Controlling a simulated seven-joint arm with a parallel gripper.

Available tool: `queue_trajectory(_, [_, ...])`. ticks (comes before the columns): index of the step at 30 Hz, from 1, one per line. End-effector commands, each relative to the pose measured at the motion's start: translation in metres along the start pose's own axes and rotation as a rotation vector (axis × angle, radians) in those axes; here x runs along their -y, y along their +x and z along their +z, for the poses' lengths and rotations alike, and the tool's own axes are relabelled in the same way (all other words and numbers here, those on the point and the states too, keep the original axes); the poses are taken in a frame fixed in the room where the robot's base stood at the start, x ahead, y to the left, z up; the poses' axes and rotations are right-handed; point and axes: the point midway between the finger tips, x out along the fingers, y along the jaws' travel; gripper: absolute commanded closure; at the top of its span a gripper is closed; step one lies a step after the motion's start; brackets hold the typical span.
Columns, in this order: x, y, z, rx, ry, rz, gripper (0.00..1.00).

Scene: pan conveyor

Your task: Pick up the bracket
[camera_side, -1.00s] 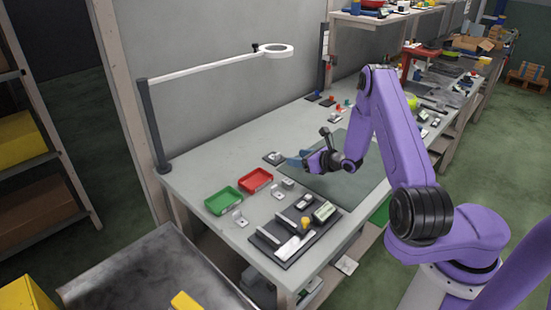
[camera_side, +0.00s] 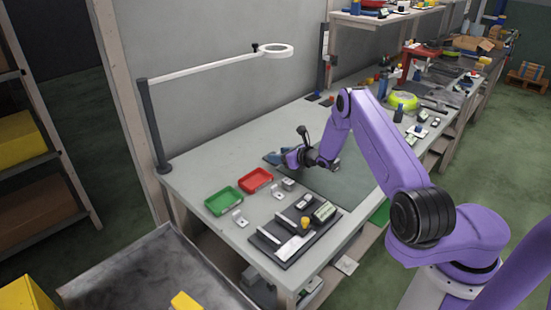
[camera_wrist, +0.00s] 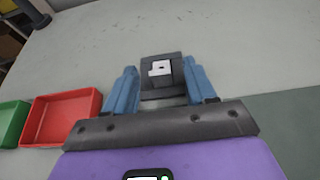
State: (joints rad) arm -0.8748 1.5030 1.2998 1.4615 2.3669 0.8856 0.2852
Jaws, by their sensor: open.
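A small pale metal bracket (camera_wrist: 160,68) shows in the wrist view on a dark grey holder (camera_wrist: 174,58). It lies between the two blue fingers of my gripper (camera_wrist: 161,76), with a gap on both sides. My gripper is open and touches nothing that I can see.
A red tray (camera_side: 256,181) and a green tray (camera_side: 223,201) stand left of my gripper. Small metal parts (camera_side: 239,218) lie in front of them. A dark board (camera_side: 285,254) with several parts is at the near edge. The green mat (camera_side: 335,183) is largely clear.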

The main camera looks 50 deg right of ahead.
Motion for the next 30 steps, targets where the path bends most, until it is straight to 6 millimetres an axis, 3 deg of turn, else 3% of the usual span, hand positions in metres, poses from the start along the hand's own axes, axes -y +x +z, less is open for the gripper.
queue_trajectory(9, [0.000, 0.003, 0.000, -0.001, 0.000, 0.000, 0.48])
queue_trajectory(14, [0.000, 0.003, 0.000, -0.001, 0.000, 0.000, 1.00])
queue_trajectory(30, [0.000, -0.001, 0.010, 0.000, -0.001, 0.000, 1.00])
